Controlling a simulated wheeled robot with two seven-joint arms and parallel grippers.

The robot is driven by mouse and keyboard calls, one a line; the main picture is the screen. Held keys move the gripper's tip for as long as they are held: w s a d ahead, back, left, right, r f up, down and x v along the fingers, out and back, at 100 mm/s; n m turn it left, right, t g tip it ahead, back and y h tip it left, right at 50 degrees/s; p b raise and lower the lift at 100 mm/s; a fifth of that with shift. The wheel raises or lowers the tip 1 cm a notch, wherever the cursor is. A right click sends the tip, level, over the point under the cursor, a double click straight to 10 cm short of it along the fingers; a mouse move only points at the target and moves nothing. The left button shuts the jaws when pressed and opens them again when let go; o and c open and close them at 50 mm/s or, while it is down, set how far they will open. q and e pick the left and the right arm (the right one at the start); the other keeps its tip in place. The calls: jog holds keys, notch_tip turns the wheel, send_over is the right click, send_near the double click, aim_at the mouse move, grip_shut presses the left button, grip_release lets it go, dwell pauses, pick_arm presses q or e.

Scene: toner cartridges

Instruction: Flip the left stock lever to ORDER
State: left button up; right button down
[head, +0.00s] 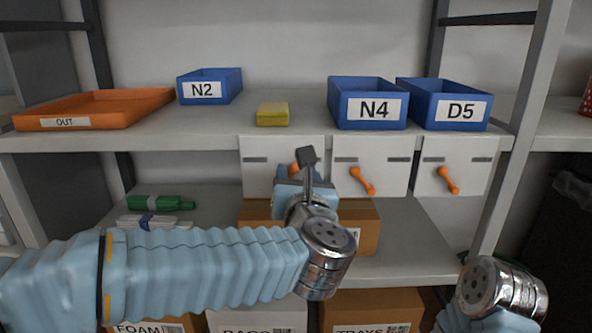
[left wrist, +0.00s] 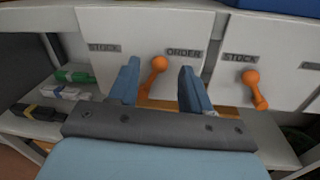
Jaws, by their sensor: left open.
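Three white panels hang under the shelf edge, each with an orange lever. The left lever (head: 294,168) is mostly hidden behind my left gripper (head: 290,180) in the head view. In the left wrist view, the left lever (left wrist: 159,64) shows its round knob between the STOCK label (left wrist: 104,48) on the left and the ORDER label (left wrist: 184,53) on the right. Its arm slants down and left. My left gripper (left wrist: 160,72) is open, one finger on each side of this lever. I cannot tell whether either finger touches it. My right gripper is out of view.
The middle lever (head: 363,180) and right lever (head: 448,180) slant down to the right. Blue bins N2 (head: 211,86), N4 (head: 367,103) and D5 (head: 444,103), an orange tray (head: 95,107) and a yellow sponge (head: 272,113) stand above. Cardboard boxes (head: 362,222) stand below.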

pick_arm(q)
jog(key=shift+w+a, duration=0.1)
jog(key=shift+w, duration=0.75)
grip_shut()
jog(key=shift+d+f+m+b, duration=0.25)
jog(key=shift+f+m+b, duration=0.15)
jog(key=shift+m+b, duration=0.15)
jog(key=shift+d+f+m+b, duration=0.15)
jog(key=shift+d+m+b, duration=0.3)
jog(key=shift+m, duration=0.5)
grip_release()
jog(key=shift+a, duration=0.1)
jog(key=s+d+b, duration=0.1)
jog(key=s, duration=1.2)
jog(key=shift+s+d+f, duration=0.15)
jog(key=shift+s+d, duration=0.1)
jog(key=shift+s, duration=0.15)
